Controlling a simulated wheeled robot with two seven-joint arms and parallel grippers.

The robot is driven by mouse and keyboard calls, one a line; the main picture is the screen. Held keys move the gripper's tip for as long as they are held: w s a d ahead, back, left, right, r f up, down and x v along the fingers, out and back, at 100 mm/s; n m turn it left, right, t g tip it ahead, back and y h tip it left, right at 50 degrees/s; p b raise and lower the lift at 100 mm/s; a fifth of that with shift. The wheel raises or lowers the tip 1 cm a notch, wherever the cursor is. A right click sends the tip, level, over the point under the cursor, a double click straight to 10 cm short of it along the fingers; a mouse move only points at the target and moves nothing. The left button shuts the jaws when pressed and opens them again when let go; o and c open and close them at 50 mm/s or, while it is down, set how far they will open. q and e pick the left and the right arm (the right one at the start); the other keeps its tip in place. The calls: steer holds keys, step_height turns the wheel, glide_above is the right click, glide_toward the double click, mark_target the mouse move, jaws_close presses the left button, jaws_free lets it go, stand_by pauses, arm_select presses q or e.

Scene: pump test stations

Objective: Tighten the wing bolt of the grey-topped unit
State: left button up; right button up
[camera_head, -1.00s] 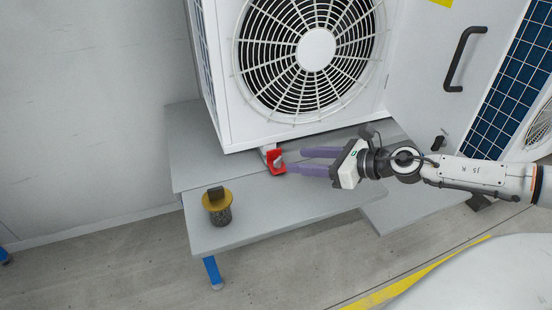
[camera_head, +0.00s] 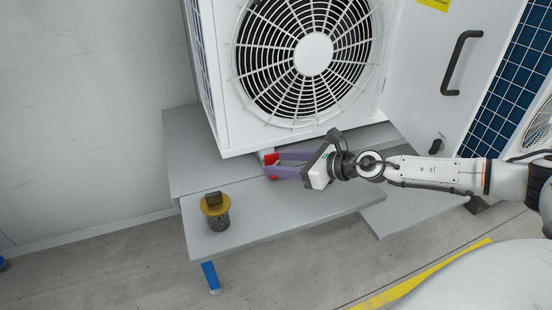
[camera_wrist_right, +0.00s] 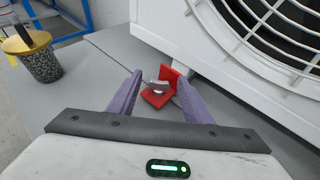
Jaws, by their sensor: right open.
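A white fan unit (camera_head: 228,125) stands on the grey bench; its top is out of view, so I cannot tell its colour. A red bracket (camera_head: 271,159) sits at its lower front edge. In the right wrist view the red bracket (camera_wrist_right: 155,98) carries a small grey metal piece, apparently the wing bolt (camera_wrist_right: 158,86). My right gripper (camera_head: 273,165) is open with purple fingers reaching left to the bracket. In the right wrist view the bolt shows between the fingers (camera_wrist_right: 160,80); contact cannot be told. My left gripper is not in view.
A dark speckled cylinder with a yellow lid (camera_head: 216,208) stands on the grey bench (camera_head: 290,205), left of the gripper. A white panel with a black handle (camera_head: 461,62) is at the right. The bench front is clear.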

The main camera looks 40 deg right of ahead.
steer(key=shift+x, duration=1.15)
steer(key=shift+f, duration=0.1)
